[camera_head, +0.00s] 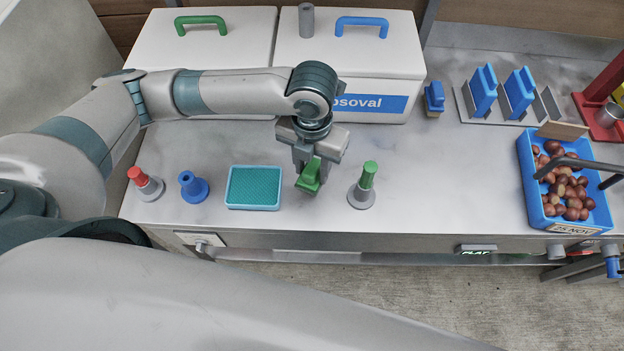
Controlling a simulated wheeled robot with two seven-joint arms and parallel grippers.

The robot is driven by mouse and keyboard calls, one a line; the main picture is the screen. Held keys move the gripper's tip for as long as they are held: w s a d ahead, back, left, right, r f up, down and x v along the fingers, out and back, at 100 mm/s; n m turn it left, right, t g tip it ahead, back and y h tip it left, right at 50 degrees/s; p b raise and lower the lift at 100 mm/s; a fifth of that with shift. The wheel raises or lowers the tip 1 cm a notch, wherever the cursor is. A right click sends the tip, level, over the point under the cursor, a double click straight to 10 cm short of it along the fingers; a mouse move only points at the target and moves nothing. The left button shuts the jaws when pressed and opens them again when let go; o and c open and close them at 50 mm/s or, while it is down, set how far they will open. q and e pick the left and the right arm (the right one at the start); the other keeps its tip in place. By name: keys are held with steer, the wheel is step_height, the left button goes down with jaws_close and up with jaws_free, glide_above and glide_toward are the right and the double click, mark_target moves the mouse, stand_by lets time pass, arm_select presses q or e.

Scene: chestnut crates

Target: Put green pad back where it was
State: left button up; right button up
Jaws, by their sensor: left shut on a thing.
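My left gripper (309,169) is shut on a green pad (310,178), a small green block with a handle-like shape. The gripper points down, with the pad at or just above the counter, between a teal-topped tray and a green-handled stand. I cannot tell whether the pad touches the counter. A grey rack (465,104) at the back right holds two blue pads (484,90) of a similar shape, and a slot at its right end (546,104) is empty. My right gripper is not in view.
The teal-topped tray (253,187) and green-handled stand (362,193) flank the gripper. A red-topped piece (146,184) and blue piece (194,187) stand left. White boxes (352,60) line the back; a blue block (434,97) stands beside them. A blue chestnut crate (528,180) is right.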

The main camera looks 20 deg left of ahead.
mark_target(312, 182)
arm_select(q)
steer(key=shift+f, duration=1.3)
steer(key=shift+f, duration=0.1)
step_height(312, 182, down, 2)
steer(key=shift+f+p, duration=0.25)
steer(key=shift+p, duration=0.45)
steer(key=shift+f, duration=0.55)
steer(key=shift+f, duration=0.1)
steer(key=o, duration=1)
